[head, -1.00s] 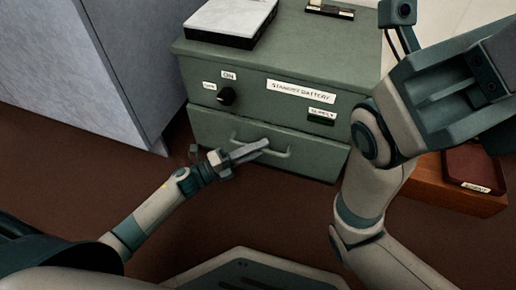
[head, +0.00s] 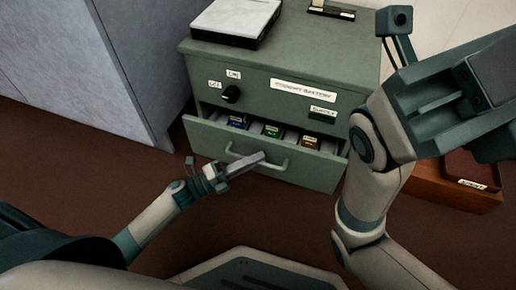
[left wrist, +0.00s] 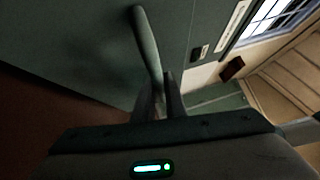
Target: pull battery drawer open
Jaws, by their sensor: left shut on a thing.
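The green battery drawer (head: 310,172) stands partly open at the bottom of a green cabinet (head: 270,98). Its bar handle (head: 282,166) is on the drawer front. My left gripper (head: 256,162) is shut on the handle; in the left wrist view the handle (left wrist: 147,42) runs down between the fingers. Inside the drawer a blue battery (head: 238,122), a green battery (head: 271,131) and an orange-brown battery (head: 309,142) sit side by side, partly hidden by the drawer front. My right gripper (head: 455,90) is at the upper right, and its fingers are not clear.
A black knob (head: 231,94) and white labels are on the cabinet front. A white-topped box (head: 236,18) lies on the cabinet. A grey cabinet (head: 120,65) stands at left. A wooden box (head: 465,196) with a dark red item is at right. Brown floor lies in front.

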